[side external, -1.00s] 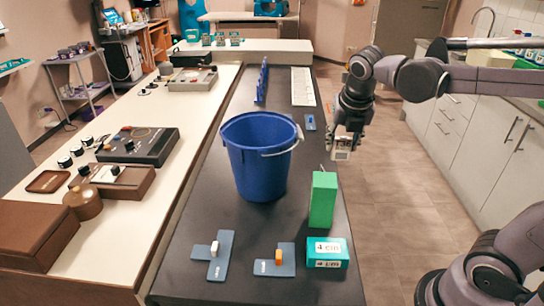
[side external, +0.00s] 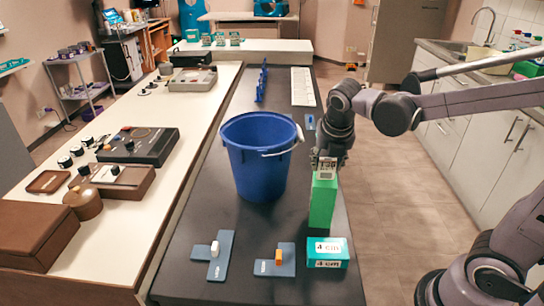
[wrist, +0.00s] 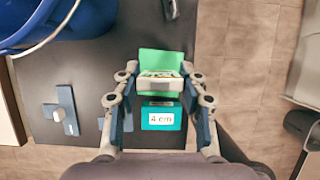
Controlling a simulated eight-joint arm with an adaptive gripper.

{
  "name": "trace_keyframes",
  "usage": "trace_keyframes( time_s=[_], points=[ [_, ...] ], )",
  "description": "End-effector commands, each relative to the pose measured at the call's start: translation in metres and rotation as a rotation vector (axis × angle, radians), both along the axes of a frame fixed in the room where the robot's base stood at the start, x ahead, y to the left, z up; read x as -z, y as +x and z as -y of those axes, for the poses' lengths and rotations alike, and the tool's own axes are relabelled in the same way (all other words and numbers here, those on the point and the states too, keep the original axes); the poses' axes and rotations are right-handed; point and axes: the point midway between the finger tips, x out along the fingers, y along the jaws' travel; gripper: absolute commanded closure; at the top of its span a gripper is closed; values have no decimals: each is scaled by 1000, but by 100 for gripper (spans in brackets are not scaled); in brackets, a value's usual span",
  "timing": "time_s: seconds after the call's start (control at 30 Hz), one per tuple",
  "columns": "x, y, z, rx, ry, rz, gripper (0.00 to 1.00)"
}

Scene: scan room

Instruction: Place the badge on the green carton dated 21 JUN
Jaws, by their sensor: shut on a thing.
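My gripper (side external: 328,156) is shut on the badge (side external: 326,167), a small pale piece with dark print that I cannot read fully. In the side view the badge shows right at the top of the tall green carton (side external: 322,205), which stands upright near the right edge of the dark table. I cannot tell whether the badge touches the carton. In the wrist view the badge (wrist: 160,82) sits between my fingertips (wrist: 160,75), with the green carton (wrist: 162,60) behind it, partly hidden. No date is readable on the carton.
A teal box marked 4 cm (side external: 327,253) lies just in front of the carton. A blue bucket (side external: 258,165) stands to its left. Two blue-grey plates with a white block (side external: 214,248) and an orange block (side external: 279,256) lie at the front.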

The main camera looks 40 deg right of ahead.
Motion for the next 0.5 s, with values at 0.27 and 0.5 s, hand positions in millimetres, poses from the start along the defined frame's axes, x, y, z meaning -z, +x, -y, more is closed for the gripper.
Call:
trace_keyframes(
  time_s=[0.27,0.5],
  points=[
    [2,0,0,0,0,0,35],
    [2,0,0,0,0,0,35]
  ],
)
